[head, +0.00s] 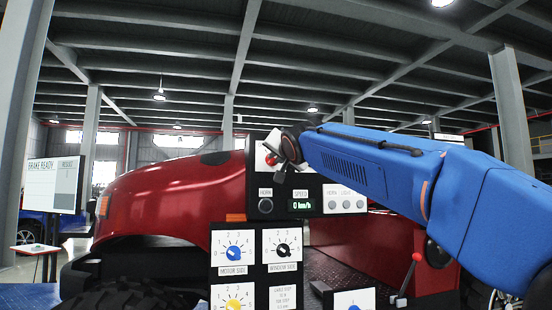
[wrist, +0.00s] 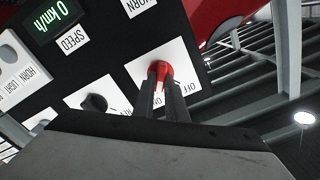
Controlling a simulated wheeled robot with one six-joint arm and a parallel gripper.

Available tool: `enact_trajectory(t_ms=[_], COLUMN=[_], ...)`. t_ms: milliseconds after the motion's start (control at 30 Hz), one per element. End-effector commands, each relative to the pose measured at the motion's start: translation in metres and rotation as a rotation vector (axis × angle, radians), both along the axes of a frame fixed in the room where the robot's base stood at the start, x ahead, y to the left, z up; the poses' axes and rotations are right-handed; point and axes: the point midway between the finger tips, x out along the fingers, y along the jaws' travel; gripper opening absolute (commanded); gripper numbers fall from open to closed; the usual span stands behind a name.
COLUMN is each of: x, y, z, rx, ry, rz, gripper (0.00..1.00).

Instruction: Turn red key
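The red key (wrist: 160,69) sits on a white plate (wrist: 142,68) with ON and OFF labels, on a black control panel. My gripper (wrist: 161,82) reaches the key with its two dark fingers, one on each side, and appears shut on it. The fingers cover part of the key and of the plate, so I cannot tell which label the key points to. In the head view, the red key (head: 271,159) shows at the upper left of the panel, with my gripper (head: 281,161) against it.
A black knob (wrist: 95,103) sits beside the key's plate. Below in the head view are a speed display (head: 302,205) reading 0 km/h and blue (head: 234,253), black and yellow dials. A red vehicle (head: 165,198) stands behind the panel. A screen (head: 54,186) reads BRAKE READY.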

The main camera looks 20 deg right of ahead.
Motion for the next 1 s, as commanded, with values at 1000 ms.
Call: enact_trajectory(t_ms=[1000], x=[0.0000], y=[0.0023], z=[0.0002], rx=[-0.480], ry=[0.001], rz=[0.000], gripper=[0.00])
